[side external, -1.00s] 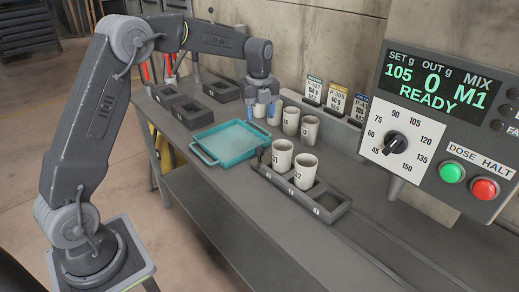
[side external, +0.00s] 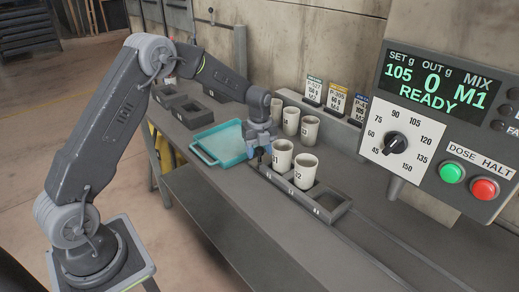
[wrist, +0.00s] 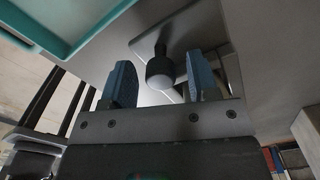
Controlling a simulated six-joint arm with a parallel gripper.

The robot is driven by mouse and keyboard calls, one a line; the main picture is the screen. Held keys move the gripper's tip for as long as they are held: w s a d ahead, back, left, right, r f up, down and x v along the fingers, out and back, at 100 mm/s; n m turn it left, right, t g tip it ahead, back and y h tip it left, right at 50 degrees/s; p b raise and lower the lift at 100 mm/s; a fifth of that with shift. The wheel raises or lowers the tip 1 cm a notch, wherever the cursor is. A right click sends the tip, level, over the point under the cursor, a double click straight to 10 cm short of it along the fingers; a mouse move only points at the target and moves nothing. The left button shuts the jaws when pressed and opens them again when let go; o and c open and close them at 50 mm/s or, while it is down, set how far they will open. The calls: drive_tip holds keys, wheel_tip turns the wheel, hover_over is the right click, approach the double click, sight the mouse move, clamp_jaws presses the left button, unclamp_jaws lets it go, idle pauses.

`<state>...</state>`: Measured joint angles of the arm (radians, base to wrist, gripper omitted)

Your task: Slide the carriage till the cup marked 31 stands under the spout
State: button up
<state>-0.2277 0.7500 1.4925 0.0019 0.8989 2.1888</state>
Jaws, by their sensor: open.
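The dark carriage (side external: 345,207) lies on the bench in the side external view. The cup marked 31 (side external: 281,160) stands in its left part, with the cup marked 32 (side external: 304,172) to its right; the rightmost compartment is empty. My gripper (side external: 260,152) is at the carriage's left end, beside cup 31. In the wrist view its two blue fingers (wrist: 160,84) are open, one on each side of a black knob (wrist: 160,68), with gaps visible. A grey tapered part (side external: 396,188) under the control panel may be the spout.
A teal tray (side external: 225,145) lies left of the carriage. More white cups (side external: 308,130) and upright label cards (side external: 336,97) stand behind. The control panel (side external: 450,120) reads 105, 0, M1 and READY. Bench right of the carriage is clear.

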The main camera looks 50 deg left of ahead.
sight(333, 200)
clamp_jaws()
idle(0.4)
drive_tip(key=d, duration=2.8)
unclamp_jaws()
drive_tip(key=shift+a, duration=0.1)
wheel_tip(333, 200, up, 8)
drive_tip(key=shift+f, duration=0.2)
